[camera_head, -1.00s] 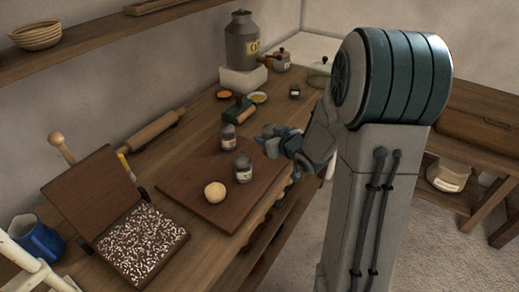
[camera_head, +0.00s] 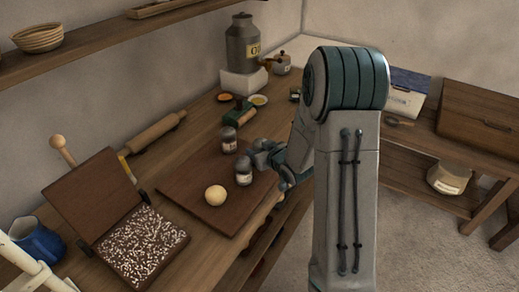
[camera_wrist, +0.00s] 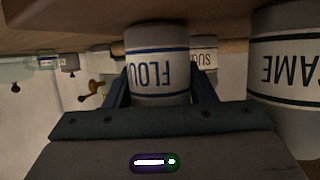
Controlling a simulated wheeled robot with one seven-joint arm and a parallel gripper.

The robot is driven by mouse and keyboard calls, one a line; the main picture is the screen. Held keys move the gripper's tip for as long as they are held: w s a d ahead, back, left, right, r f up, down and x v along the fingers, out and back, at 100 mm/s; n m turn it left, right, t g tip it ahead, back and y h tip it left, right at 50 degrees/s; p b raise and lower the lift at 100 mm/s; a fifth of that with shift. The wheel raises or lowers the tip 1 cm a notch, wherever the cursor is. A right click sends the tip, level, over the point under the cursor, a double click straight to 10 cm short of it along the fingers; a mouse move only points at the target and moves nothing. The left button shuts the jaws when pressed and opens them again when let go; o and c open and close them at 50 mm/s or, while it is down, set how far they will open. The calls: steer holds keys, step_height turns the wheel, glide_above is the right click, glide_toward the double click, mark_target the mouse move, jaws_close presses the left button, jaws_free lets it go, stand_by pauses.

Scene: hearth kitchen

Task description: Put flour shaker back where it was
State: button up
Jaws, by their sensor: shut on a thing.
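The flour shaker (camera_wrist: 158,72), pale with blue bands and a FLOUR label, is between the two fingers of my gripper (camera_wrist: 160,98) in the wrist view, which appears upside down. My gripper is shut on it. In the head view my gripper (camera_head: 264,156) is low at the right edge of the dark board, beside two shakers. The flour shaker is hard to make out there among the fingers. I cannot tell whether its base touches the board.
A shaker labelled "...AME" (camera_wrist: 290,75) stands close beside, at the board's edge (camera_head: 243,171). A shaker labelled "SU..." (camera_wrist: 204,52) is behind, at the back (camera_head: 229,140). A dough ball (camera_head: 215,195) lies on the board (camera_head: 190,192). A rolling pin (camera_head: 155,132) lies by the wall.

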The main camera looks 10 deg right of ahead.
steer(key=shift+f, duration=0.1)
steer(key=o, duration=1)
steer(key=shift+r, duration=0.25)
steer(key=s+d+r+m+g+h, duration=0.1)
steer(key=s+d+r+h, duration=0.15)
steer(key=s, duration=0.35)
steer(key=s+d+r+m+g+h, duration=0.1)
steer(key=s+d+r+h, duration=0.2)
steer(key=s, duration=0.4)
steer(key=s+a+r+g, duration=0.2)
steer(key=s, duration=0.4)
steer(key=s+a+r+m+g+y, duration=0.1)
steer(key=s+a+r+g, duration=0.1)
steer(key=s, duration=0.4)
steer(key=s+a+r+m+g, duration=0.1)
steer(key=s+a+r+g, duration=0.1)
steer(key=s+g, duration=0.2)
steer(key=shift+s+b, duration=0.4)
steer(key=shift+s, duration=0.9)
